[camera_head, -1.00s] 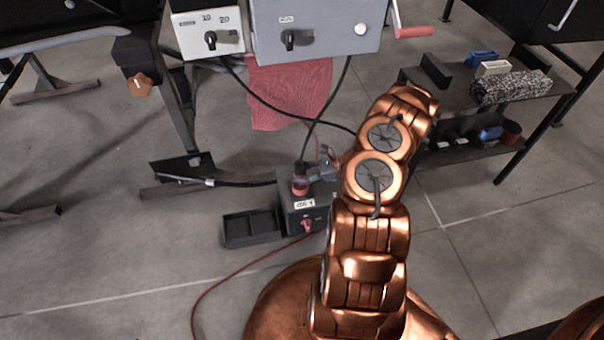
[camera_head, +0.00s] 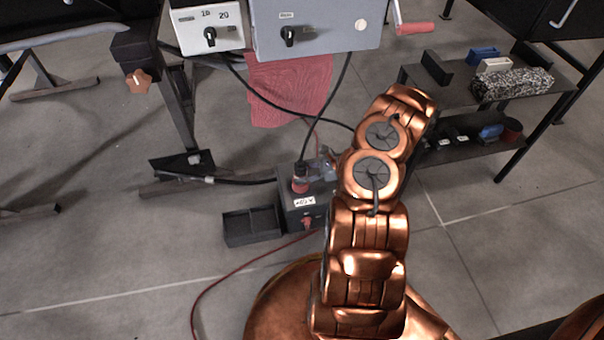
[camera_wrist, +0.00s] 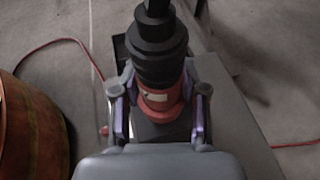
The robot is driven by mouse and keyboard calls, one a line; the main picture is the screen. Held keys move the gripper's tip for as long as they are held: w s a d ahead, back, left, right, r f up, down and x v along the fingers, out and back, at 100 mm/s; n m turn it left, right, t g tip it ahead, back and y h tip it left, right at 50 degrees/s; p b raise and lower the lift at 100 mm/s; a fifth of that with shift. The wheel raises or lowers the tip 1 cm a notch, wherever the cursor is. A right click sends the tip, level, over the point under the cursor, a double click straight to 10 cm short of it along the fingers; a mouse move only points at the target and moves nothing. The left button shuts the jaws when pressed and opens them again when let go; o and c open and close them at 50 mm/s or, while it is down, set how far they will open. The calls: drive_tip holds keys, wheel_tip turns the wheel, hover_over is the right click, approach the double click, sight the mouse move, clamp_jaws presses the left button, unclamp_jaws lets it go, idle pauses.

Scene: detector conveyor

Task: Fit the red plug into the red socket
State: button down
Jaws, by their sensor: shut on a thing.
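The red plug (camera_wrist: 160,102) has a black body and cable on top and stands upright between the two fingers of my gripper (camera_wrist: 160,112). My gripper is shut on it, with one finger on each side. In the head view the plug (camera_head: 300,184) stands at the top of a dark box (camera_head: 304,217), at its left part. I cannot make out a separate red socket; the plug and my fingers cover that spot, so how deep the plug sits cannot be told. My gripper (camera_head: 318,168) is partly hidden in the head view.
A dark open tray (camera_head: 251,226) lies left of the box. A red cable (camera_head: 225,278) runs from the box across the floor. Grey control boxes (camera_head: 315,28) hang above, with black cables looping down. A shelf cart (camera_head: 470,95) with several items stands to the right.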

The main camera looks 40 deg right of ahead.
drive_tip(key=shift+f+b, duration=0.3)
drive_tip(key=shift+f, duration=0.55)
drive_tip(key=c, duration=0.5)
unclamp_jaws()
drive_tip(key=shift+c, duration=0.2)
drive_tip(key=v, duration=0.7)
drive_tip(key=shift+s+d+r, duration=0.1)
drive_tip(key=shift+d, duration=0.1)
drive_tip(key=shift+s, duration=0.1)
